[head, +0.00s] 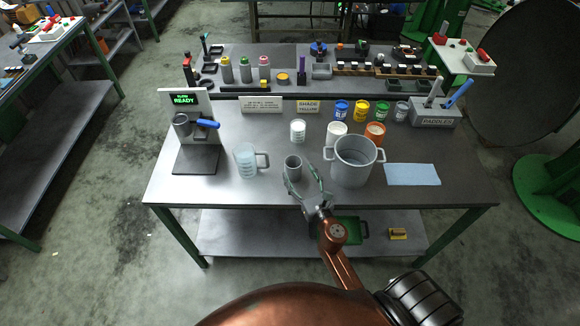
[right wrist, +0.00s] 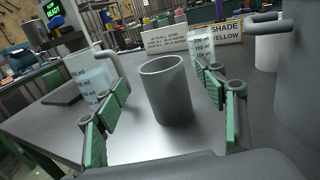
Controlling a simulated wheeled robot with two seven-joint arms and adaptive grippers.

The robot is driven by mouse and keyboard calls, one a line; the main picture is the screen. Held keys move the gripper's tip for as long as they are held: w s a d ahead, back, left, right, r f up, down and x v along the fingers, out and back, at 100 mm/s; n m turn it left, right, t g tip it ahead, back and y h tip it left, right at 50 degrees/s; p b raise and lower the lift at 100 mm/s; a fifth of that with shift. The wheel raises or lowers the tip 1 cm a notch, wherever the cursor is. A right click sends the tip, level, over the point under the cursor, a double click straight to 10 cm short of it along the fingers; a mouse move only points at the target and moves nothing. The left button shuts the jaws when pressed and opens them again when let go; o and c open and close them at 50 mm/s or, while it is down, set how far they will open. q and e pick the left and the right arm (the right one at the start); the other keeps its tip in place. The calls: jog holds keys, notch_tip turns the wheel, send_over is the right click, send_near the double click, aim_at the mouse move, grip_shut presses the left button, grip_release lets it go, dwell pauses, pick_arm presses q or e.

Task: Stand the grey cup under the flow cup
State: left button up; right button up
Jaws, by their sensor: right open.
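The grey cup (head: 293,163) stands upright on the table, left of the big grey pot; it also fills the middle of the right wrist view (right wrist: 163,95). My right gripper (head: 305,182) is open around the cup, with one green-padded finger on each side. In the right wrist view, gaps show between the fingers (right wrist: 166,90) and the cup wall. The flow cup (head: 182,124), a small grey cup with a blue handle, is held on a stand (head: 195,160) with a READY display at the left of the table. The stand's base is bare. My left gripper is not in view.
A clear measuring jug (head: 245,161) stands between the grey cup and the stand. The large two-handled pot (head: 352,162) is close on the cup's right. A small beaker (head: 298,131) and several paint tins stand behind. A blue cloth (head: 412,174) lies at right.

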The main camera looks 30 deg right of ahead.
aim_at(293, 162)
jog(key=w, duration=0.2)
jog(key=shift+w+d+r, duration=0.1)
jog(key=shift+w+d, duration=0.2)
jog(key=shift+d, duration=0.05)
jog(key=w, duration=0.3)
jog(key=shift+w+d+p, duration=0.15)
jog(key=shift+d+p, duration=0.05)
jog(key=shift+p, duration=0.1)
jog(key=c, duration=1.3)
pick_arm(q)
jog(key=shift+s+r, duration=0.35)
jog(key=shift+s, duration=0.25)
pick_arm(e)
jog(key=shift+c, duration=0.2)
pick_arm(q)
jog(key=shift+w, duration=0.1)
